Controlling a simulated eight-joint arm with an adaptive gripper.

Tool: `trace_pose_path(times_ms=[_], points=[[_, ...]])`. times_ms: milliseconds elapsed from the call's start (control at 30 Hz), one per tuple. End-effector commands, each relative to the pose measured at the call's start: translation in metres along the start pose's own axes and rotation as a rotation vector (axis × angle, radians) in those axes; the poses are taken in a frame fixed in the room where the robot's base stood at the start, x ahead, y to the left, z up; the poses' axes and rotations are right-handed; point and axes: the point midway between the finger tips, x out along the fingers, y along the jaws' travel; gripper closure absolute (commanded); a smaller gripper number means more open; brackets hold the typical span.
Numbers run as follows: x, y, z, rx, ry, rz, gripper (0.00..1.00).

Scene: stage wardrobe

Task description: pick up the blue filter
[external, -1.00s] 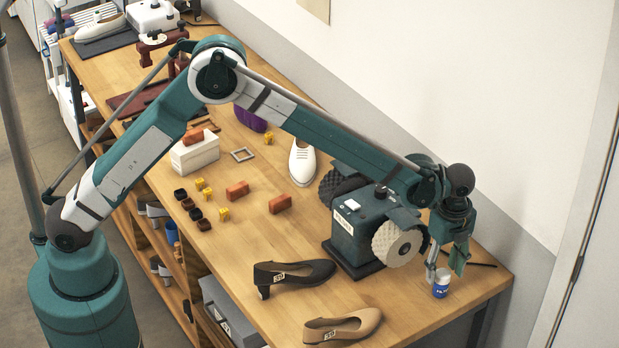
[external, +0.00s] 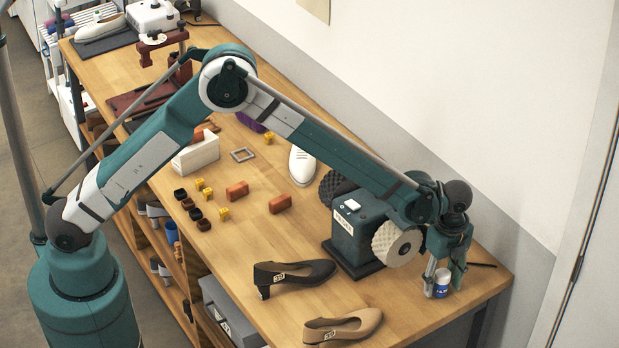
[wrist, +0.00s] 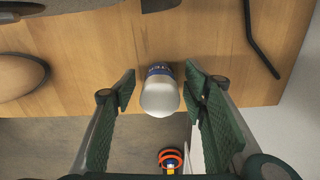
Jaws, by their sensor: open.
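The blue filter (external: 442,284) is a small upright cylinder with a white top and a blue band, standing near the table's far right corner. In the wrist view the blue filter (wrist: 159,92) is seen mostly from its pale end, with the blue label along its upper side. My gripper (external: 444,279) is low at the filter. In the wrist view my gripper (wrist: 160,94) is open, with one green padded finger on each side of the filter and a gap showing on both sides.
A black shoe (external: 300,272) and a tan shoe (external: 342,328) lie toward the table's front. A thin black bent rod (wrist: 262,42) lies beside the filter. The table edge is close.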

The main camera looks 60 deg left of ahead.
Motion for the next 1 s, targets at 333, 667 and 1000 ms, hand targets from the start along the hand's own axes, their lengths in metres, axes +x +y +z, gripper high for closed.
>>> trace_pose_path(times_ms=[333,667,1000], points=[[0.000,0.000,0.000,0.000,0.000,0.000,0.82],[-0.001,0.000,0.000,0.000,0.000,0.000,0.87],[-0.024,0.000,0.000,0.000,0.000,0.000,0.87]])
